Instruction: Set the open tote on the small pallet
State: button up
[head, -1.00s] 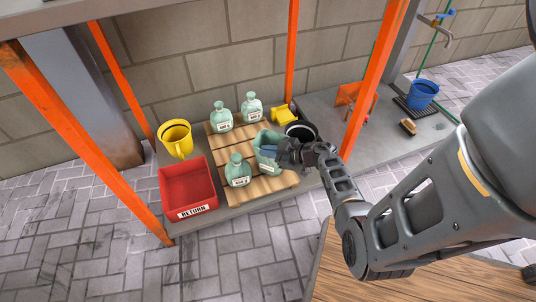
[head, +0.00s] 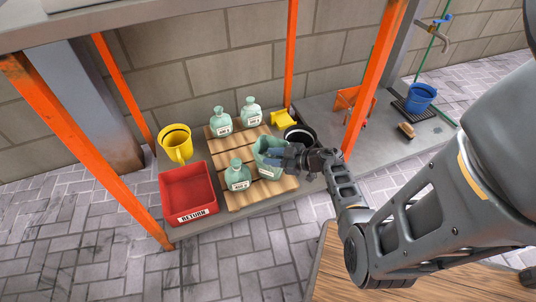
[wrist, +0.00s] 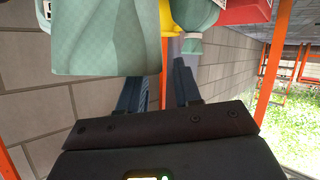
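The open tote (head: 265,168) is a pale green, open-topped container with a white label. It stands about upright on the front right of the small pallet (head: 233,147), a low board of wooden slats. My gripper (head: 276,156) is at the tote's upper right side, its dark blue fingers overlapping the rim in the head view. In the wrist view the tote (wrist: 105,40) fills the upper left, and the fingers (wrist: 163,85) stand apart with a gap between them. The tote partly hides the left finger. I cannot tell whether a finger touches it.
Three capped pale green jugs (head: 237,177) stand on the pallet, one close left of the tote. A red RETURN bin (head: 188,217) and yellow bucket (head: 176,140) are to the left. A yellow item (head: 284,120) and black round container (head: 298,134) are behind right. Orange posts (head: 370,80) frame the shelf.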

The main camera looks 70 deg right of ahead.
jog(key=p+v, duration=0.3)
jog(key=v, duration=0.6)
jog(key=w+a+r+n+t, duration=0.1)
jog(key=w+a+r+t, duration=0.1)
jog(key=a+r, duration=0.7)
jog(key=w+a+r+n+t, duration=0.15)
jog(key=a+r, duration=0.25)
jog(key=a, duration=0.8)
jog(key=s+a+r+m+g, duration=0.1)
jog(key=s+a+r, duration=0.5)
jog(key=r, duration=0.3)
jog(key=s+a+r+m+g+y, duration=0.1)
jog(key=s+a+r+m, duration=0.1)
jog(key=s+a+r, duration=0.4)
notch_tip(320, 180, up, 3)
jog(key=shift+s+a+r+y, duration=0.2)
jog(key=shift+s+a+y, duration=0.1)
jog(key=shift+s+a, duration=0.15)
jog(key=shift+m, duration=0.25)
notch_tip(320, 180, up, 23)
jog(key=p, duration=2.3)
jog(key=shift+r+p, duration=0.25)
jog(key=shift+p, duration=0.1)
